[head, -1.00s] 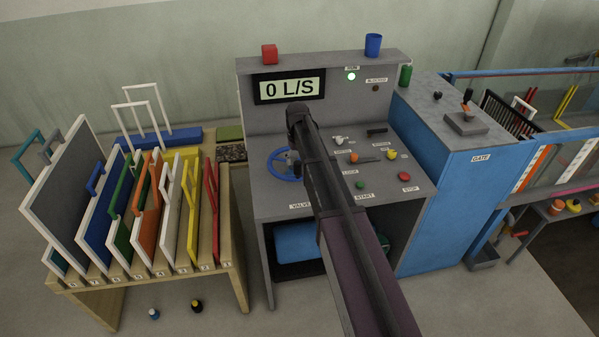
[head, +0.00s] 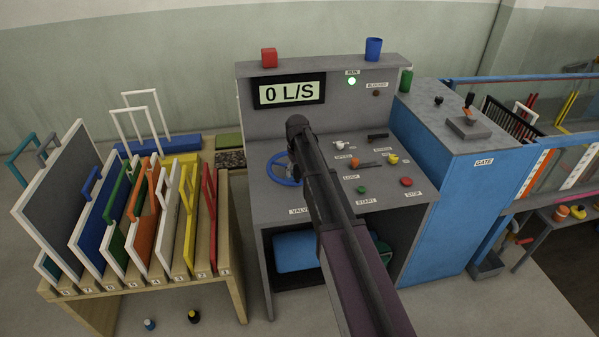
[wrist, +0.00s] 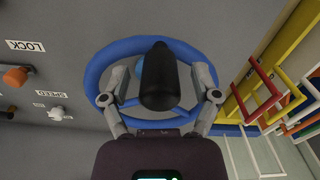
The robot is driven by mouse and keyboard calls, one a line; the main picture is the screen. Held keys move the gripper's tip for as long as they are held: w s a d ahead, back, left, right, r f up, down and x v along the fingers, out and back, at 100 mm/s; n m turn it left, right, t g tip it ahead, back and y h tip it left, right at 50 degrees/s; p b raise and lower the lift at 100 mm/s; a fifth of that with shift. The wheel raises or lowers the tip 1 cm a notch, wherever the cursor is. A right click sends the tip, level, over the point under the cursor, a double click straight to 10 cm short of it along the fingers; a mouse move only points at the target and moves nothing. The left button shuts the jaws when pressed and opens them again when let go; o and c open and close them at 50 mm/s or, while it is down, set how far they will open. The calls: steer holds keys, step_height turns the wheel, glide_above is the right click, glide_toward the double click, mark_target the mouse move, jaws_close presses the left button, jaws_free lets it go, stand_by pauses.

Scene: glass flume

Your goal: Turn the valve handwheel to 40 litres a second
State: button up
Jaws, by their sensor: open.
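The blue valve handwheel (head: 273,170) is on the left of the grey console top, partly hidden behind my arm in the head view. In the wrist view the handwheel (wrist: 105,62) fills the upper middle, with a dark rounded knob (wrist: 159,78) in front of it. My gripper (wrist: 160,88) is open, its two fingers apart on either side of the knob. The display (head: 289,91) reads 0 L/S. The green RUN lamp (head: 352,81) is lit. My gripper's fingers are hidden in the head view.
A rack of coloured gates (head: 140,220) stands left of the console. On the console are an orange knob (head: 356,162), a green START button (head: 361,189) and a red STOP button (head: 407,182). A red block (head: 269,58) and blue cup (head: 373,49) sit on the top ledge.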

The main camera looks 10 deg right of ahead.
jaws_close()
steer(key=shift+d, duration=0.25)
steer(key=shift+a, duration=0.15)
steer(key=shift+a, duration=0.2)
